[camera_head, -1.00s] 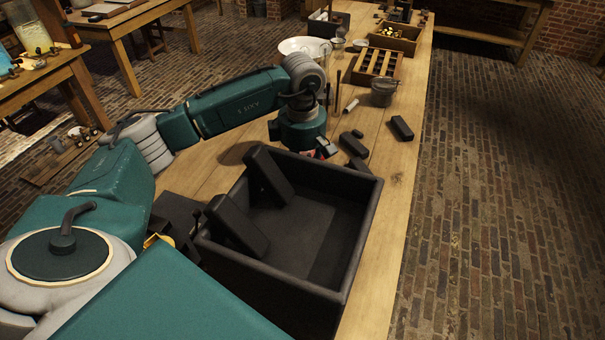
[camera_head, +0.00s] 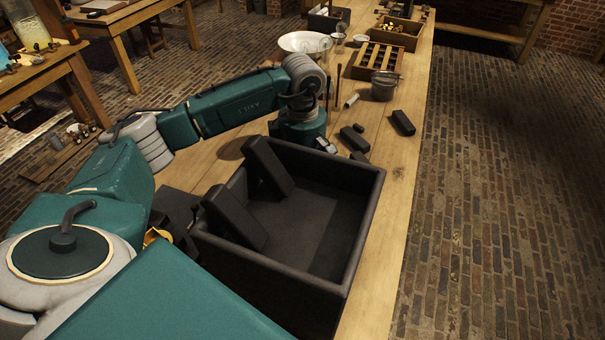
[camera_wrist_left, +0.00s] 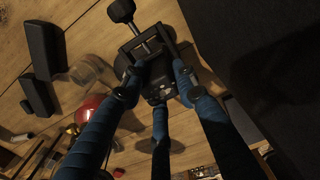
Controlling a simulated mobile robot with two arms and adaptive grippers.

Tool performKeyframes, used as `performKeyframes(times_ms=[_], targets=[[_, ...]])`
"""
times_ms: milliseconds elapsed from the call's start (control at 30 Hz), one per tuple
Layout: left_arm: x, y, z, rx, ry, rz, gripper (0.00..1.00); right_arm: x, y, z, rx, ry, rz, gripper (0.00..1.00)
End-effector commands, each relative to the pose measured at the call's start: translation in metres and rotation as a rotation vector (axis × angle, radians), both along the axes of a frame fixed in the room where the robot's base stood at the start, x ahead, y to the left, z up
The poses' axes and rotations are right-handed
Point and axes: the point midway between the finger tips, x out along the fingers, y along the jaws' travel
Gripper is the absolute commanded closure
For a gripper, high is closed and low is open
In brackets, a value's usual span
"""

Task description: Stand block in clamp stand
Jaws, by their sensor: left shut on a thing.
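My left gripper (camera_wrist_left: 157,86) shows three blue fingers closed around a dark block (camera_wrist_left: 158,76) in the left wrist view. The block overlaps a dark clamp stand (camera_wrist_left: 140,45) with a screw and a knob, on or just above the wooden table. It is too dark to tell whether the block sits inside the clamp. In the head view the left gripper (camera_head: 324,145) is mostly hidden behind its wrist, at the far side of the large black box (camera_head: 350,225). The held block and clamp stand cannot be made out there. My right gripper is not in view.
Dark blocks (camera_head: 402,122) lie right of the gripper. Two dark slabs (camera_head: 265,165) lean inside the black box. A metal pail (camera_head: 383,86), a slotted wooden rack (camera_head: 376,60) and a white bowl (camera_head: 303,43) stand farther back. The table's right strip is mostly clear.

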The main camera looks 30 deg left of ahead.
Motion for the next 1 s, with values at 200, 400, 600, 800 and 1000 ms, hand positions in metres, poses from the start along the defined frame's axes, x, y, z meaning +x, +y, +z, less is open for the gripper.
performKeyframes(times_ms=[200,400,600,800,1000], targets=[[0.000,0.000,-0.006,0.000,-0.001,0.001,1.00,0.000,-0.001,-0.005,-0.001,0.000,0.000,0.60],[0.000,0.000,-0.011,-0.001,-0.001,0.000,1.00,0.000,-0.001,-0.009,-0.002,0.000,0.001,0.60],[0.000,0.000,-0.010,0.000,-0.001,0.000,0.49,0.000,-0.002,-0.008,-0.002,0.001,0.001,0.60],[0.000,0.000,-0.010,0.000,0.001,0.000,0.49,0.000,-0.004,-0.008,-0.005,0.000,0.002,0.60],[0.001,0.000,0.008,-0.001,-0.004,0.000,0.49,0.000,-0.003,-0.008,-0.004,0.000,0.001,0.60]])
